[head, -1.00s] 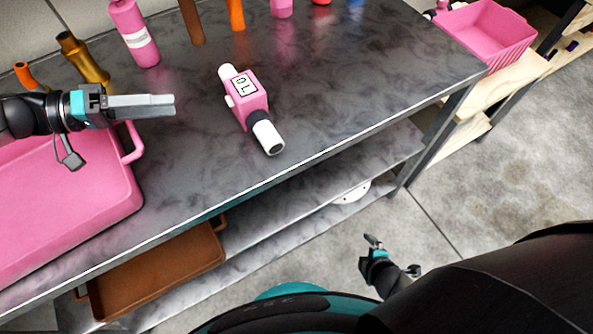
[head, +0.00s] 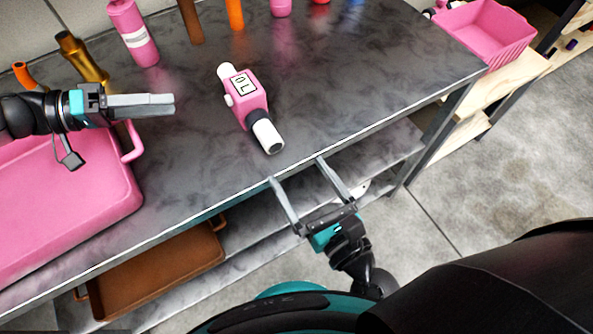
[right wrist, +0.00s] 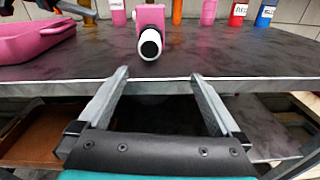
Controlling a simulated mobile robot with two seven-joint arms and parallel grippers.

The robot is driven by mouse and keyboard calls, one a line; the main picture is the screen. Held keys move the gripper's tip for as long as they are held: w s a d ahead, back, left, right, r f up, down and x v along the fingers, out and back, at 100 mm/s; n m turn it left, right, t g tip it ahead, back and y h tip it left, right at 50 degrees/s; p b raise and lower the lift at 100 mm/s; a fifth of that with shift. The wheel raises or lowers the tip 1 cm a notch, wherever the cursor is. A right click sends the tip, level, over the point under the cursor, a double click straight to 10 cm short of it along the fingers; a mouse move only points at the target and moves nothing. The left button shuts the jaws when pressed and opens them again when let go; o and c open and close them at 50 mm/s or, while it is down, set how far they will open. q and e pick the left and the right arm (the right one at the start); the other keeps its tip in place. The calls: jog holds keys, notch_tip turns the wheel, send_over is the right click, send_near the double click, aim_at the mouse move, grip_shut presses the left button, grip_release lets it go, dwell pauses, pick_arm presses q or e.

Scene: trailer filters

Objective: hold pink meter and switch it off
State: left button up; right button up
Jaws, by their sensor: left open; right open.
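The pink meter (head: 245,98) lies on the dark marbled table, with white pipe ends and a small display facing up. It also shows in the right wrist view (right wrist: 150,17), with its white pipe end (right wrist: 150,44) toward me. My right gripper (head: 298,169) is open and empty at the table's front edge, in front of the meter and apart from it. Its two fingers show in the right wrist view (right wrist: 160,75). My left gripper (head: 173,104) is to the left of the meter, above the table near the pink tray; its fingers are seen edge-on, and it holds nothing visible.
A large pink tray (head: 75,215) is on the table at left. Bottles, including a pink one (head: 133,35), stand along the back. A brown tray (head: 155,275) sits on the lower shelf. A pink bin (head: 488,32) stands at right. The table right of the meter is clear.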

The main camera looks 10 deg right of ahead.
aim_at(260, 121)
jog(key=shift+n+t+y, duration=0.3)
jog(key=shift+n+y, duration=0.1)
jog(key=shift+n, duration=0.3)
jog(key=r+x, duration=0.1)
jog(key=x, duration=0.9)
jog(key=a+r+x, duration=0.1)
jog(key=x, duration=0.4)
jog(key=shift+s+a+r, duration=0.15)
jog(key=shift+s+r, duration=0.05)
jog(key=shift+r, duration=0.15)
pick_arm(q)
jog(key=shift+c, duration=0.2)
pick_arm(e)
grip_shut()
pick_arm(q)
grip_shut()
dwell(1.2)
